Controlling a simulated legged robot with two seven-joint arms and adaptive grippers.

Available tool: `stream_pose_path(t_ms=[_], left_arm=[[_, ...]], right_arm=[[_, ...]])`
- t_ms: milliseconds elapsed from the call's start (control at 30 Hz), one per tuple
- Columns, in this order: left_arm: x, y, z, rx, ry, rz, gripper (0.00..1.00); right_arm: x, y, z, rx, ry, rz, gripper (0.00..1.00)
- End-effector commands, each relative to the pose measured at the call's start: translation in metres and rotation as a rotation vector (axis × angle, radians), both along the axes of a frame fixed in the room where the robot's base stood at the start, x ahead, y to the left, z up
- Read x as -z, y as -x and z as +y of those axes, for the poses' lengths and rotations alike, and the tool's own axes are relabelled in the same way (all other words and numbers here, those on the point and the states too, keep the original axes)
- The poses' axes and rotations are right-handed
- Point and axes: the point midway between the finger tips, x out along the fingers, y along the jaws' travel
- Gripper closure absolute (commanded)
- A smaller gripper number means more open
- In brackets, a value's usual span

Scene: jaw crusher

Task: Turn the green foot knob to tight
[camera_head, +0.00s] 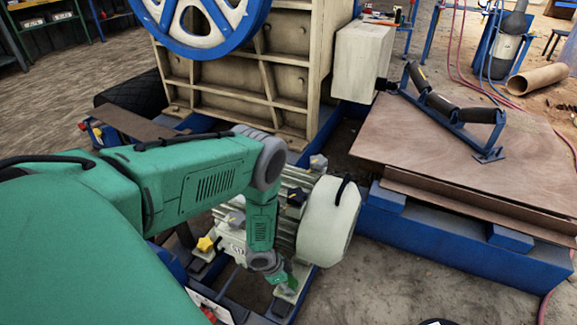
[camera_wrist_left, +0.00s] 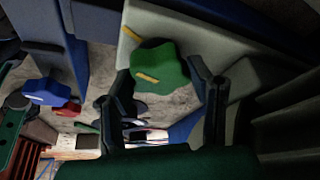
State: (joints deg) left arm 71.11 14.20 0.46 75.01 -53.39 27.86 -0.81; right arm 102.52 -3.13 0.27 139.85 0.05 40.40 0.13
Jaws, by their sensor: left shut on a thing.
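The green foot knob (camera_wrist_left: 160,68) shows in the left wrist view between the two fingers of my left gripper (camera_wrist_left: 168,88). The knob has a lobed shape and a yellow mark on its face. Another yellow mark (camera_wrist_left: 131,34) is on the pale foot beside it. My left gripper is shut on the knob. In the head view my left gripper (camera_head: 278,277) reaches down to the motor's near foot, and a small green part of the knob (camera_head: 291,284) shows beside it. The rest of the knob is hidden there. My right gripper is not in view.
The pale motor (camera_head: 328,220) stands close beside my left forearm. A yellow knob (camera_head: 205,243) sits on another foot to the left. In the left wrist view a blue knob (camera_wrist_left: 47,91) and a red knob (camera_wrist_left: 69,109) show. The crusher body (camera_head: 240,75) rises behind.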

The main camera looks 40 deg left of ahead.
Motion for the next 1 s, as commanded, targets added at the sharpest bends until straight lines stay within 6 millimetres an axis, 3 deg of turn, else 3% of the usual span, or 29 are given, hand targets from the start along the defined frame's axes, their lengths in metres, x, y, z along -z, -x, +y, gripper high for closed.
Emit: stream_pose_path(t_ms=[300, 333, 400, 767, 1000], left_arm=[[-0.001, -0.005, 0.000, -0.001, 0.001, -0.009, 0.82], [-0.001, -0.005, 0.000, -0.001, 0.001, -0.009, 0.49], [-0.001, -0.005, 0.000, -0.001, 0.001, -0.009, 0.32], [-0.004, -0.002, -0.001, -0.002, 0.001, -0.003, 0.32], [-0.041, -0.004, -0.001, -0.001, 0.002, -0.005, 0.32]], right_arm=[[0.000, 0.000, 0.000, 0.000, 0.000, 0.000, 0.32], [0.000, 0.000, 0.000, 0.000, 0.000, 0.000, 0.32], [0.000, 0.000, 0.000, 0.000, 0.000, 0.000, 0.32], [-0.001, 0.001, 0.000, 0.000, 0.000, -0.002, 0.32], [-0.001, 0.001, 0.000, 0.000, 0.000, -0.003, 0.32]])
